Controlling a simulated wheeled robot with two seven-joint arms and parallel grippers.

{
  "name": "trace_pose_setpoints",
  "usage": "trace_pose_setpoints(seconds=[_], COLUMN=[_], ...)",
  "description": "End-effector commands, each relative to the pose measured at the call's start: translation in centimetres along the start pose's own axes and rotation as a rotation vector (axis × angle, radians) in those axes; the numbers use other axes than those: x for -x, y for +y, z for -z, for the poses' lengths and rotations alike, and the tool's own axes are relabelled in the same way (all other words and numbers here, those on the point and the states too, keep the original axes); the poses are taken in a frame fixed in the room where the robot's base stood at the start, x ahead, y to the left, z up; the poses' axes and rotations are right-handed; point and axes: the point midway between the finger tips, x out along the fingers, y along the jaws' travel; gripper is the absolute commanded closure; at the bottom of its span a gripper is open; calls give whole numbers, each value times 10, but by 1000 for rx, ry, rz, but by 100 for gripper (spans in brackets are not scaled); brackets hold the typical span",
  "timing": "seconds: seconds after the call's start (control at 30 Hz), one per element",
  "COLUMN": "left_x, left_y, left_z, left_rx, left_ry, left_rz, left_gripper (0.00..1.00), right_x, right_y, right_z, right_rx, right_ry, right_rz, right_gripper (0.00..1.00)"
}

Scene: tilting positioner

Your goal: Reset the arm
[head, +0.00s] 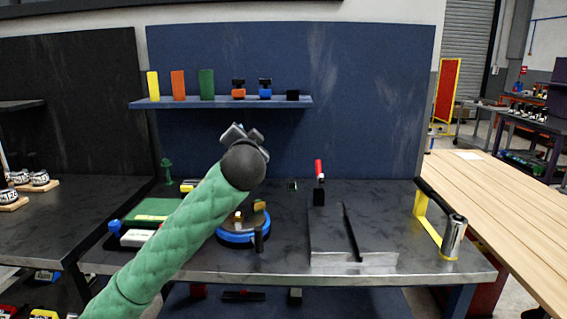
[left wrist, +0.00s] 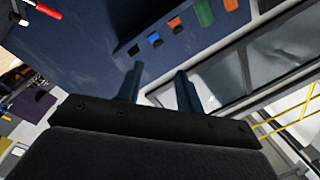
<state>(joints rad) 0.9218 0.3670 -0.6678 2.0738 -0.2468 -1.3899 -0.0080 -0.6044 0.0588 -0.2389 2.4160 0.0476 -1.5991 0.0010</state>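My left arm comes in from the lower left in the head view, in a green quilted sleeve with a dark round wrist. My left gripper (head: 243,133) is raised above the workbench, in front of the blue back panel. In the left wrist view its two fingers (left wrist: 160,88) stand apart with nothing between them. The tilting positioner (head: 243,232), with a blue ring base, stands on the bench just right of the sleeve. The sleeve hides part of the bench behind it. My right gripper is in neither view.
A blue shelf (head: 222,103) holds coloured blocks behind the gripper. A grey metal fixture (head: 335,235), a red-handled clamp (head: 319,180) and a yellow bracket with a metal cylinder (head: 453,238) stand to the right. A wooden table (head: 510,215) is at far right.

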Motion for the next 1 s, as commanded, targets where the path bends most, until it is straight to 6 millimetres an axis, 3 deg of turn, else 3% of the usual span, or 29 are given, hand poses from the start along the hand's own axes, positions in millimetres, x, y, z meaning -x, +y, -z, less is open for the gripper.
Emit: trace_pose_setpoints(seconds=[0.1,0.4,1.0], left_x=[20,76,192], left_y=[30,93,185], left_z=[-35,-111,-236], left_rx=[68,192,405], left_ry=[-82,-244,-460], left_rz=[-99,-308,-568], left_gripper=[64,64,64], right_x=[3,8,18], right_y=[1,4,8], right_z=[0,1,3], right_rx=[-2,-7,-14], right_ry=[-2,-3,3], right_rz=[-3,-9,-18], right_gripper=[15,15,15])
